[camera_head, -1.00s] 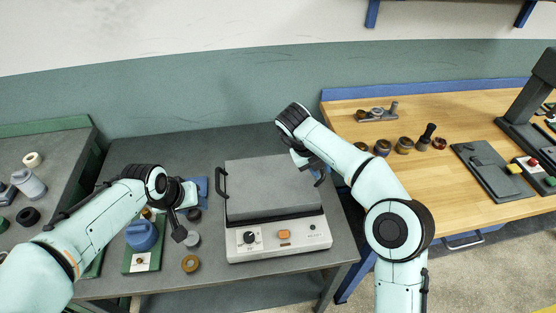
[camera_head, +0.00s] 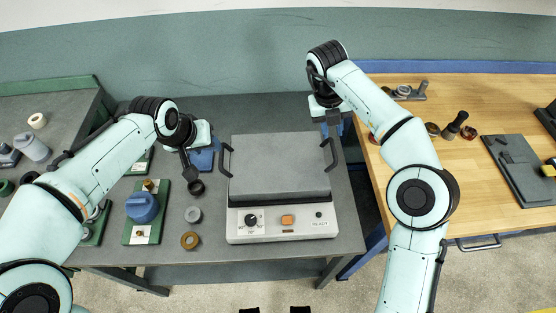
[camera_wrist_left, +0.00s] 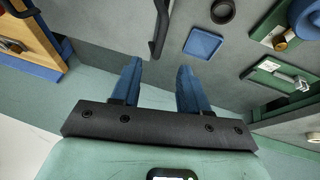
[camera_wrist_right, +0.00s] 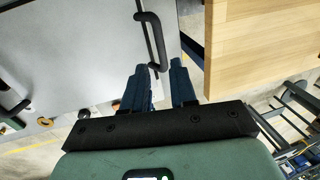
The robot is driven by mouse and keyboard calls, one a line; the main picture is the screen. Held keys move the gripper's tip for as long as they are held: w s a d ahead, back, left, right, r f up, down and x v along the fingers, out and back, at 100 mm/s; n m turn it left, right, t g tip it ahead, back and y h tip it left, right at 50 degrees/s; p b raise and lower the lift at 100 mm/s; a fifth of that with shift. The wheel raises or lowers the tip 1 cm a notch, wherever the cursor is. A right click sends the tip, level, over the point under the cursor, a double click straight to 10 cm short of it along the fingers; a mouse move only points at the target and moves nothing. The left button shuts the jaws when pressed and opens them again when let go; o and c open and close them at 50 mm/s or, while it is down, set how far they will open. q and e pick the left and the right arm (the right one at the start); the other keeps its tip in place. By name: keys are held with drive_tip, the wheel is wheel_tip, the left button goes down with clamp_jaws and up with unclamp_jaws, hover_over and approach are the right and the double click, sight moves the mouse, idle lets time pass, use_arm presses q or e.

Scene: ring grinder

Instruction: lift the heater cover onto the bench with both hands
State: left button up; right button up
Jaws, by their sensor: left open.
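The heater has a flat grey cover (camera_head: 278,165) on top, with a dark handle on its left side (camera_head: 226,160) and another on its right side (camera_head: 329,153). My left gripper (camera_head: 204,153) is open and empty, left of the left handle and apart from it. In the left wrist view that handle (camera_wrist_left: 160,28) lies beyond the blue fingertips (camera_wrist_left: 160,75). My right gripper (camera_head: 339,129) is open, just behind the right handle. In the right wrist view that handle (camera_wrist_right: 152,38) ends near the fingertips (camera_wrist_right: 159,78); I cannot tell whether they touch.
The heater's white front panel (camera_head: 282,222) has a black knob and an orange button. A blue tray (camera_wrist_left: 202,43), a blue round part (camera_head: 142,207) and several small rings stand left of it. A wooden bench (camera_head: 465,185) with tools is at the right.

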sight(221, 155)
use_arm(q)
drive_tip(key=x, duration=1.1)
drive_tip(key=shift+w+f, duration=0.1)
drive_tip(key=shift+f, duration=0.25)
use_arm(e)
drive_tip(key=x, duration=1.2)
use_arm(q)
drive_tip(key=shift+c, duration=0.2)
use_arm(e)
drive_tip(key=shift+r, duration=0.1)
drive_tip(key=shift+c, duration=0.3)
use_arm(q)
drive_tip(key=c, duration=0.5)
use_arm(e)
clamp_jaws()
use_arm(q)
drive_tip(key=shift+d, duration=0.1)
clamp_jaws()
drive_tip(key=shift+r, duration=0.1)
